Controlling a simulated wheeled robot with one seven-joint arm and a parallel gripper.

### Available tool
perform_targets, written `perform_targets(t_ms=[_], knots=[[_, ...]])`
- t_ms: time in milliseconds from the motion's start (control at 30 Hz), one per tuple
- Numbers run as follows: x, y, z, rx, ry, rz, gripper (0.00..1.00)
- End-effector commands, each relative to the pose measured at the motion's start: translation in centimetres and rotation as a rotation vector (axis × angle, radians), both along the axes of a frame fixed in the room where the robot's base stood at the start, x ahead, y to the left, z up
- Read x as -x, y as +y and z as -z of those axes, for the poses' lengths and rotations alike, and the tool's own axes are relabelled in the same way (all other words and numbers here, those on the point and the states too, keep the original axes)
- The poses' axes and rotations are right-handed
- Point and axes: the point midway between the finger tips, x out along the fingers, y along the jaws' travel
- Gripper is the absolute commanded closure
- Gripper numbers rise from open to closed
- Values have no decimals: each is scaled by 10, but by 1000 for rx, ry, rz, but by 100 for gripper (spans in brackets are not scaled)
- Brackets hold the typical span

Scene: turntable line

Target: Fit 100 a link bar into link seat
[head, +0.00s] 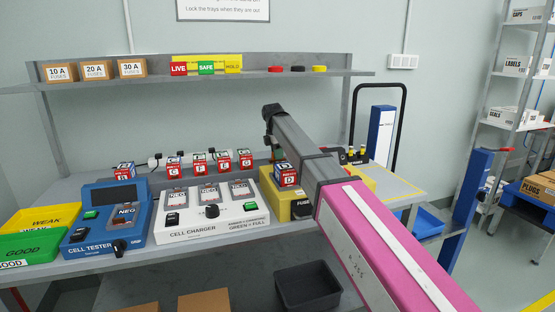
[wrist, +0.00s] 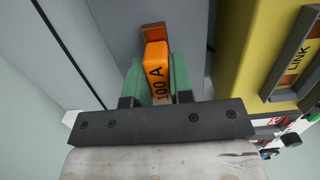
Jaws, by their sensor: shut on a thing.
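In the wrist view my gripper (wrist: 157,72) has its green fingers shut on an orange link bar (wrist: 156,58) marked 100 A. The bar's far end lies against or over a brown-orange piece; I cannot tell whether that is part of the bar. A grey frame marked LINK (wrist: 296,62), on the yellow box (wrist: 236,65), is to the right of the gripper and apart from the bar. Whether this frame is the seat itself is unclear. In the head view my arm covers part of the yellow box (head: 274,207), and the held bar cannot be made out.
On the bench, a white cell charger (head: 212,222), a blue cell tester (head: 100,232) and green and yellow trays (head: 35,246) stand left of the yellow box. Several red-and-white cells (head: 222,163) stand behind the charger. A shelf (head: 230,76) runs above.

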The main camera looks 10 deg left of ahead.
Motion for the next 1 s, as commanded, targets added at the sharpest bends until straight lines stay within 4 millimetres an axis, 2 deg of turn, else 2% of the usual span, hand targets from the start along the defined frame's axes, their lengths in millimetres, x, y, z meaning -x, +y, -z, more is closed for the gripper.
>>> perform_targets(t_ms=[267,367,500,800,1000], knots=[[-1,0,-8,-1,-1,0,100],[-1,0,-20,-2,-3,0,100],[-1,1,-46,-2,-3,0,100],[37,61,-84,-1,-1,-3,100],[53,86,-101,0,-1,-1,100]])
